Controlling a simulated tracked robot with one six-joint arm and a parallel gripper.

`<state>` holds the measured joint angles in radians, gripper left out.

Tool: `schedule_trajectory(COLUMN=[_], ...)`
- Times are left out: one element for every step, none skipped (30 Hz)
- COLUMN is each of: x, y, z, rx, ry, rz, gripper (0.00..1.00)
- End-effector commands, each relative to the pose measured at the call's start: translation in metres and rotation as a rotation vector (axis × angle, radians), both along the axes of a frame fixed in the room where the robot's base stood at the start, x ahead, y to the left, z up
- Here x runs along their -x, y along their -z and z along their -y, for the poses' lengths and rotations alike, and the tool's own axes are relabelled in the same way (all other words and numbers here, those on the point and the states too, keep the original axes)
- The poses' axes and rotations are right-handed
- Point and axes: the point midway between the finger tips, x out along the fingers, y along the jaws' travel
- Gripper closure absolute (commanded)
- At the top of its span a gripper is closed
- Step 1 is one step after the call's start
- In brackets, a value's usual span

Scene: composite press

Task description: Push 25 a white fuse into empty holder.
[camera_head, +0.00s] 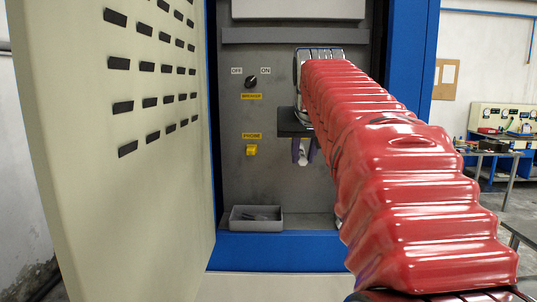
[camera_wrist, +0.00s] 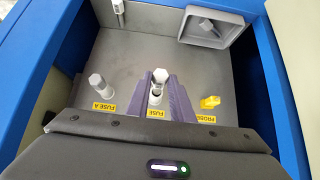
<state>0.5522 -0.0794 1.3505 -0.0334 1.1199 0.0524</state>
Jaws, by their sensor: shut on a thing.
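My gripper's two purple fingers (camera_wrist: 163,97) are shut on a white fuse (camera_wrist: 159,77) with a faceted end in the wrist view. The fuse is at a round white holder (camera_wrist: 155,99) marked by a yellow "FUSE" label. I cannot tell how deep the fuse sits in it. In the head view my gripper (camera_head: 304,150) is in front of the grey panel, its fingers around the white fuse (camera_head: 302,158). My red-sleeved arm hides the panel behind it. A second white fuse (camera_wrist: 97,82) stands at the "FUSE A" label, apart from my fingers.
A yellow probe switch (camera_head: 251,150) is left of my gripper in the head view. Above it is a black OFF/ON knob (camera_head: 250,82). A grey tray (camera_head: 256,226) with dark pieces sits below. An open beige door (camera_head: 130,150) flanks the left side.

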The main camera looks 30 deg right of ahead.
Motion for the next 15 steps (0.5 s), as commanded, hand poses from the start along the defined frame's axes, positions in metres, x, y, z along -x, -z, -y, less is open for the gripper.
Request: schedule_trajectory(x=[-0.0008, -0.0013, -0.0019, -0.0024, -0.0029, -0.0035, -0.0039, -0.0043, -0.0050, -0.0054, -0.0058, -0.0064, -0.0068, -0.0072, -0.0078], y=[0.0001, 0.0001, 0.0002, 0.0004, 0.0004, 0.0005, 0.0006, 0.0005, 0.0005, 0.0004, 0.0004, 0.0003, 0.0002, 0.0002, 0.0000], z=[0.0007, 0.0010, 0.0014, 0.0018, 0.0021, 0.0025, 0.0028, 0.0031, 0.0035, 0.0038, 0.0041, 0.0045, 0.0048, 0.0050, 0.0054], rx=[0.000, 0.000, -0.001, -0.001, -0.001, -0.001, -0.001, -0.001, -0.001, -0.001, -0.001, -0.001, 0.000, 0.000, 0.000], ry=[0.000, 0.000, 0.000, 0.000, 0.000, 0.000, 0.000, 0.000, 0.000, 0.000, 0.000, 0.000, 0.000, 0.000, 0.000], rz=[0.000, 0.000, -0.001, -0.001, -0.001, -0.001, -0.001, -0.001, -0.001, -0.001, -0.001, -0.001, 0.000, 0.000, 0.000], gripper=[1.00, 1.00, 1.00, 1.00, 1.00, 1.00, 1.00, 1.00, 1.00, 1.00, 1.00, 1.00, 1.00, 1.00, 1.00])
